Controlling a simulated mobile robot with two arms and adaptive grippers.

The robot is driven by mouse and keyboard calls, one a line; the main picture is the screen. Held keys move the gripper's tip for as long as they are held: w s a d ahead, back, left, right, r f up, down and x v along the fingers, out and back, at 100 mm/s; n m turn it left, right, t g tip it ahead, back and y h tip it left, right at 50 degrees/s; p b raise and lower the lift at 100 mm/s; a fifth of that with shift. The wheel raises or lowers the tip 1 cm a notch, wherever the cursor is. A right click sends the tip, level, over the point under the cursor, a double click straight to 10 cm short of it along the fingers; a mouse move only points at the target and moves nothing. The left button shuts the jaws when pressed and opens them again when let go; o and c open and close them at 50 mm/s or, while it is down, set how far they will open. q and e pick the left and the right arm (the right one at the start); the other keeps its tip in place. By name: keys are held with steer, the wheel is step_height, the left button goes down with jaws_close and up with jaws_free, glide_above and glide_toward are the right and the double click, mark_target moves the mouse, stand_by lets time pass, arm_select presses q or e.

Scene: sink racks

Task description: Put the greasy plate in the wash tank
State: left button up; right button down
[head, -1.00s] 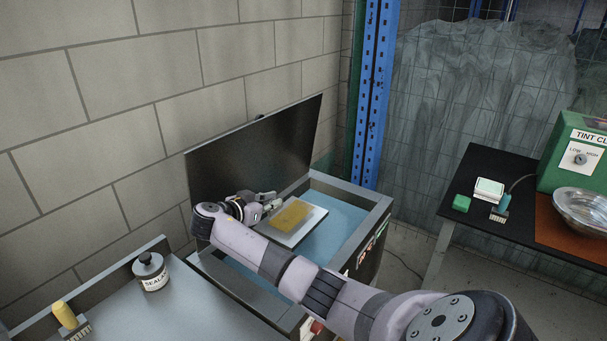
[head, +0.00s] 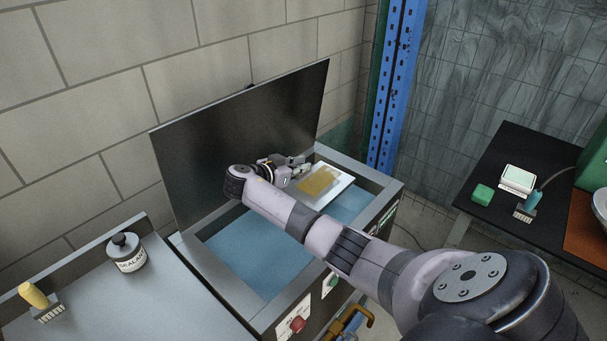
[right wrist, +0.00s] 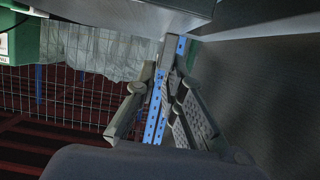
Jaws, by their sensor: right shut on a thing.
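The greasy plate (head: 338,188) is a white rectangular plate with a yellow-brown patch (head: 318,181). My right gripper (head: 299,168) is shut on its left edge in the head view. The plate is over the far right part of the wash tank (head: 270,311), fairly flat; its exact height above the water is hard to tell. The tank holds blue water (head: 245,255) and its dark lid (head: 240,140) stands open behind. In the right wrist view the fingers (right wrist: 165,110) show, but the plate is not clear there. My left gripper is not in view.
The lid and brick wall bound the tank at the back, and a blue post (head: 394,90) stands beyond it. A sealant jar (head: 128,254) and a yellow-handled brush (head: 38,302) are on the left counter. A black table (head: 500,165) with small items stands right.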

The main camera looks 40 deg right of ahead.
steer(key=f, duration=0.7)
steer(key=shift+a, duration=0.35)
steer(key=f+b, duration=0.1)
steer(key=f, duration=0.4)
steer(key=shift+d, duration=0.2)
steer(key=shift+a+f, duration=0.1)
steer(key=shift+f, duration=0.7)
step_height(320, 180, down, 2)
steer(key=shift+f+b, duration=0.1)
steer(key=shift+b, duration=0.8)
steer(key=shift+f, duration=0.35)
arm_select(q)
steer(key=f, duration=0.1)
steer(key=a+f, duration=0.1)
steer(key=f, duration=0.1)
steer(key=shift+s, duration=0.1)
